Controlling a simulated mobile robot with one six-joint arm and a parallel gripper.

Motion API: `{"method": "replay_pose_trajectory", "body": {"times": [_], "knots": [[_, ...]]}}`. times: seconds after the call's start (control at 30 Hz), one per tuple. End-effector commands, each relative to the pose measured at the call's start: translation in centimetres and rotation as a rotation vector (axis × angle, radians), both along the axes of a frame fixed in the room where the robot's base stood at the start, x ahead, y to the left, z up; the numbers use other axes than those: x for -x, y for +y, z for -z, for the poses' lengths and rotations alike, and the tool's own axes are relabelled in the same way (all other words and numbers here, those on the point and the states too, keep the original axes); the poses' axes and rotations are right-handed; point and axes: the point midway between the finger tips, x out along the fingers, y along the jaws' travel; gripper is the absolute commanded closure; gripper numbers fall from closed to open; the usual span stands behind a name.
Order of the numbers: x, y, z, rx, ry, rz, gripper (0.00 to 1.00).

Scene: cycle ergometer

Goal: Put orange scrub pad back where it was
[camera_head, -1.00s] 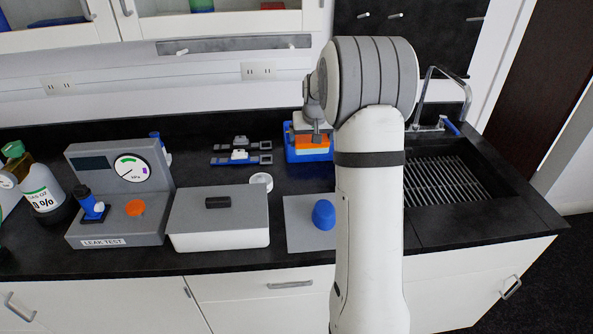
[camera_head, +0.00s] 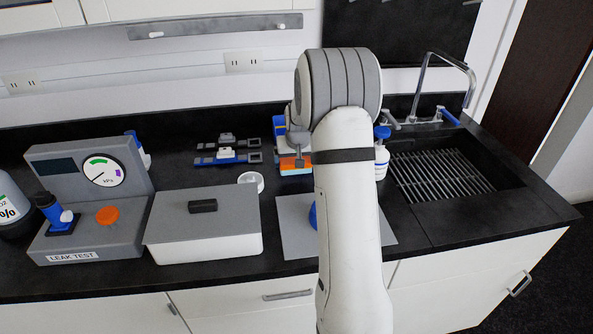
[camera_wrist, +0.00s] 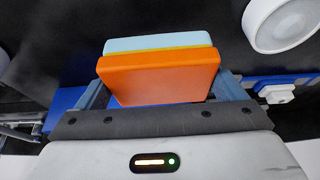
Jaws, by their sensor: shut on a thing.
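The orange scrub pad (camera_wrist: 158,80) is between the two fingers of my gripper (camera_wrist: 162,88) in the wrist view, and my gripper is shut on it. A thin yellow layer and a light blue pad (camera_wrist: 158,43) show along its far edge; I cannot tell whether these are joined to it. A blue holder (camera_wrist: 68,98) shows behind the fingers. In the head view the orange scrub pad (camera_head: 290,163) shows low at the blue holder (camera_head: 297,171), left of my forearm. My arm hides much of the holder, and whether the pad rests in it is unclear.
A white round dish (camera_head: 251,182) and blue-grey clamp-like tools (camera_head: 226,156) lie left of the holder. A grey-lidded box (camera_head: 203,220) and the leak tester (camera_head: 92,200) stand further left. A white bottle (camera_head: 381,160) and the sink (camera_head: 440,175) are right of my arm.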

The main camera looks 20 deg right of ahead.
Motion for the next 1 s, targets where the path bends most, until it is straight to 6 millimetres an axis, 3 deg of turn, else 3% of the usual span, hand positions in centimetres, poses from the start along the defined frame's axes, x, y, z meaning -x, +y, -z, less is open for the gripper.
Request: {"method": "replay_pose_trajectory", "body": {"times": [0.37,0.73,0.77,0.87,1.0], "knots": [[0.1,-0.1,4.0,-0.001,0.002,0.001,0.31],[0.0,-0.1,4.7,0.001,-0.002,0.002,0.31],[0.0,-0.1,4.6,0.001,-0.002,0.002,0.08],[0.0,-0.1,4.5,0.0,-0.001,0.002,0.0],[0.0,-0.2,4.5,0.0,-0.001,0.002,0.0]]}}
